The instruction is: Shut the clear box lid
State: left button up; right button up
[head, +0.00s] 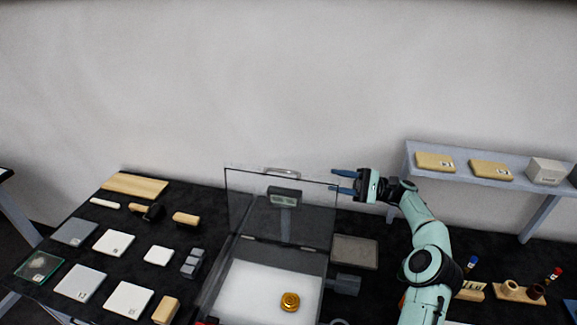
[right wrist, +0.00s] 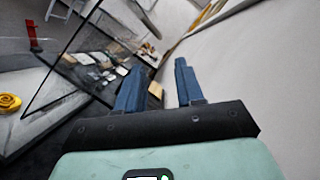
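The clear box lid (head: 252,212) stands raised, nearly upright, hinged at the back of the clear box (head: 232,302). A metal handle (head: 282,173) is on its top edge. A gold piece (head: 289,301) lies on the box's white floor; it also shows at the left of the right wrist view (right wrist: 10,103). My right gripper (head: 342,180) is open and empty near the lid's upper right corner, fingers pointing left. In the right wrist view the blue fingers (right wrist: 158,88) are apart with nothing between them. I cannot tell if they touch the lid. My left gripper is not seen.
A small display (head: 284,195) shows through the lid. A grey tray (head: 355,251) lies right of the box. Several white and grey plates (head: 113,243) cover the black table to the left. A shelf (head: 510,168) with blocks stands at the right.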

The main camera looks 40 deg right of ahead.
aim_at(296, 173)
jog(key=x, duration=1.2)
jog(key=shift+a+r, duration=0.15)
jog(key=shift+a, duration=0.25)
grip_shut()
